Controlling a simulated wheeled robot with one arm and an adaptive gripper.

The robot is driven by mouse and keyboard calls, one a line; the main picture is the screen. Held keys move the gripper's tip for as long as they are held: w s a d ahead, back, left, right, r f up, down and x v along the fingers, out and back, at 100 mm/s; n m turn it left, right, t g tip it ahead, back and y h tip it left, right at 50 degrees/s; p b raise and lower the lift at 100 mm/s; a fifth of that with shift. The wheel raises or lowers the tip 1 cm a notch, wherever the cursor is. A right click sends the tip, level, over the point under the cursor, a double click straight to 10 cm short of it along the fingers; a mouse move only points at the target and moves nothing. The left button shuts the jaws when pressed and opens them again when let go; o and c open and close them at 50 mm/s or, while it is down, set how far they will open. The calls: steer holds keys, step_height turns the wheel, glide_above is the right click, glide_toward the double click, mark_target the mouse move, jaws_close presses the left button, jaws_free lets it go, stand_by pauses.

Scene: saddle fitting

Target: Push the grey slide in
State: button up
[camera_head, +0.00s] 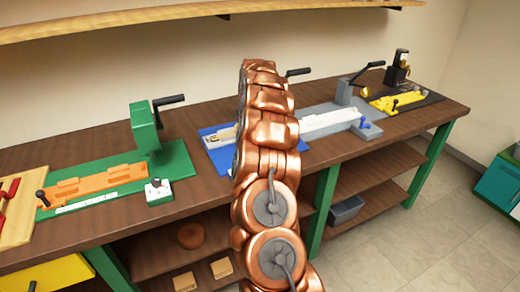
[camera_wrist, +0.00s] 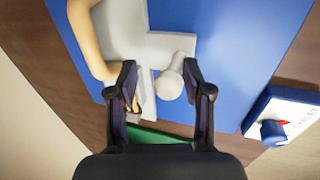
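A light grey slide (camera_wrist: 130,38) lies over a blue plate (camera_wrist: 235,55) in the wrist view. A pale round knob (camera_wrist: 172,82) stands out from the slide. My gripper (camera_wrist: 160,78) is open, with its two dark fingers on either side of the knob. The knob is closer to the right finger; I cannot tell whether they touch. In the head view the blue plate (camera_head: 213,160) is partly visible, but my arm hides most of that station and my gripper.
A tan curved part (camera_wrist: 88,40) borders the slide at left. A white box with a red piece (camera_wrist: 283,122) stands at right. On the bench, a green station (camera_head: 100,172) stands left, a grey station (camera_head: 360,112) and a black one (camera_head: 430,98) right.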

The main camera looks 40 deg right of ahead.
steer(key=shift+r, duration=0.1)
steer(key=shift+v, duration=3)
